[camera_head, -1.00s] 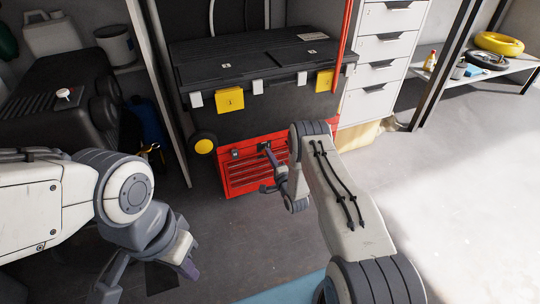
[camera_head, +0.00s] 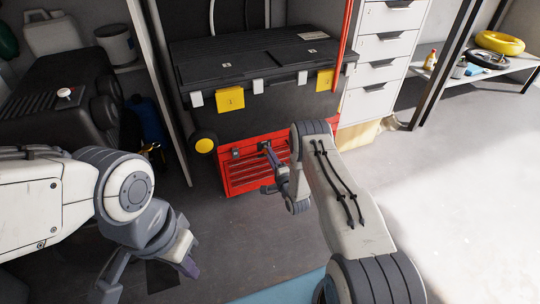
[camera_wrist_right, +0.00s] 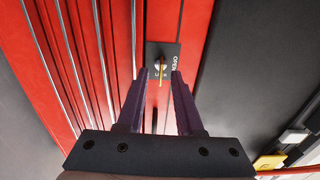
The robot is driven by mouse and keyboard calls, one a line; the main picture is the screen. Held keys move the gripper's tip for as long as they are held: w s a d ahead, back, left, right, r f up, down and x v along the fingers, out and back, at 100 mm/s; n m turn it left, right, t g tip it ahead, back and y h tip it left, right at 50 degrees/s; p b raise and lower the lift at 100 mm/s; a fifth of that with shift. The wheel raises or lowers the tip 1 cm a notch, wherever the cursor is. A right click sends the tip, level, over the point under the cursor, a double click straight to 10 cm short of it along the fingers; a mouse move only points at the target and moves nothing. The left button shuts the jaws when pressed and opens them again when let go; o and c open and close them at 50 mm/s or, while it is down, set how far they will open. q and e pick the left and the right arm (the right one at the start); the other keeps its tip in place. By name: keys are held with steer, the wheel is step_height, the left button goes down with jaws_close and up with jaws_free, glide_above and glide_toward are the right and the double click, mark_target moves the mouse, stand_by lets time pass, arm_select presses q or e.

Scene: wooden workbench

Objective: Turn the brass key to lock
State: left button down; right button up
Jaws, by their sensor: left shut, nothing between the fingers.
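The red tool chest (camera_head: 240,178) stands low at the centre of the head view. In the right wrist view its drawer front (camera_wrist_right: 85,50) appears turned sideways. A dark lock plate (camera_wrist_right: 171,48) lettered "OPEN" carries the small brass key (camera_wrist_right: 161,78). My right gripper (camera_wrist_right: 160,74) is open, with its two purple fingers on either side of the key and a gap visible between them. In the head view my right gripper (camera_head: 266,149) is at the chest's upper front, and the key is too small to make out. My left gripper (camera_head: 190,269) is shut and empty, well away from the chest.
A large black toolbox (camera_head: 265,62) with yellow latches sits directly above the red chest. A post and dark equipment (camera_head: 50,98) are at left. White drawers (camera_head: 377,70) stand at right. The floor (camera_head: 460,190) right of my right arm is clear.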

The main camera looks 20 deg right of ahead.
steer(key=s+p, duration=0.3)
steer(key=s, duration=0.6)
steer(key=shift+s+d+p, duration=0.15)
steer(key=shift+s+p, duration=0.25)
